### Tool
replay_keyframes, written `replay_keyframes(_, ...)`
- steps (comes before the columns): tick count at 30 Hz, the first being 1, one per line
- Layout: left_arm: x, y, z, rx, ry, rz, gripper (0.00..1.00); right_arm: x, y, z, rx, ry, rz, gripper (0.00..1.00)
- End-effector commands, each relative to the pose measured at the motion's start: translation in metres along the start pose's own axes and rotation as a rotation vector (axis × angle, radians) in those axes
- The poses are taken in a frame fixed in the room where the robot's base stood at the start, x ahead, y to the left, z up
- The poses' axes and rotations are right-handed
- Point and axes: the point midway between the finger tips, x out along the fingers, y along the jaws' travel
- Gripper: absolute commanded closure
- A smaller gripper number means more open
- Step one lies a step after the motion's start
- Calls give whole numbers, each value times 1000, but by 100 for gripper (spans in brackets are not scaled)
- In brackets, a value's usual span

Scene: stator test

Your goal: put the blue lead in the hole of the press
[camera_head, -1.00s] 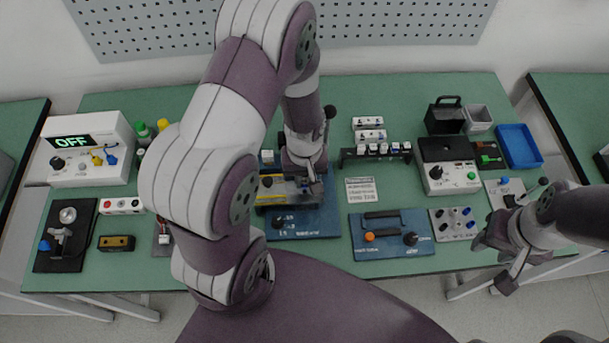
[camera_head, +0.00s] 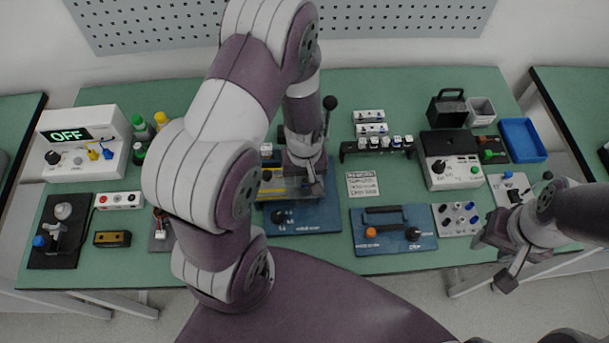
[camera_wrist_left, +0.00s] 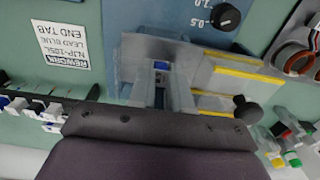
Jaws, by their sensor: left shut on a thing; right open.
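The press (camera_head: 302,220) is a blue-based unit with a dial and a yellow-striped metal block, at the table's middle. It also shows in the left wrist view (camera_wrist_left: 190,14), with its block (camera_wrist_left: 232,80) beside my fingers. My left gripper (camera_head: 314,186) is over the press, right beside the block. In the left wrist view my left gripper (camera_wrist_left: 161,80) is shut, with a small blue piece, apparently the blue lead (camera_wrist_left: 161,65), between the fingertips. The hole is hidden, so I cannot tell whether the lead is in it. My right gripper (camera_head: 500,262) is open and empty at the front right.
A black rack (camera_head: 378,146) with several white-and-blue end pieces stands right of the press. A printed label (camera_head: 362,184) lies below it. A blue panel with handles (camera_head: 393,246) is at the front. A black-knobbed lever (camera_head: 329,103) rises behind my left gripper.

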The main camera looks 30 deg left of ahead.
Motion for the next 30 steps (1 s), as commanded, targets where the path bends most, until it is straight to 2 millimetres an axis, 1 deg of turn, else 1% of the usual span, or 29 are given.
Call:
replay_keyframes(3, -1, 0, 0, 0, 0, 0, 100, -1, 0, 0, 0, 0, 0, 57)
replay_keyframes(4, -1, 0, 0, 0, 0, 0, 72, -1, 0, 0, 0, 0, 0, 57)
replay_keyframes(6, -1, 0, 0, 0, 0, 0, 52, -1, 0, 0, 0, 0, 0, 57)
replay_keyframes(14, -1, 0, 0, 0, 0, 0, 52, -1, 0, 0, 0, 0, 0, 57)
replay_keyframes(17, -9, 1, -1, 0, 4, 2, 52, 0, 0, 0, 0, 0, 0, 57)
replay_keyframes(20, -30, 1, -1, 0, 6, 3, 52, 0, 0, 0, 0, 0, 0, 57)
replay_keyframes(24, -70, 1, -2, 0, 7, 4, 52, 1, 0, 0, 0, 0, 0, 57)
replay_keyframes(27, -95, 1, -1, 0, 6, 3, 52, 2, 0, 0, 0, 0, 0, 57)
replay_keyframes(30, -113, 0, -1, 0, 4, 2, 52, 2, 0, 0, 0, 0, 0, 57)
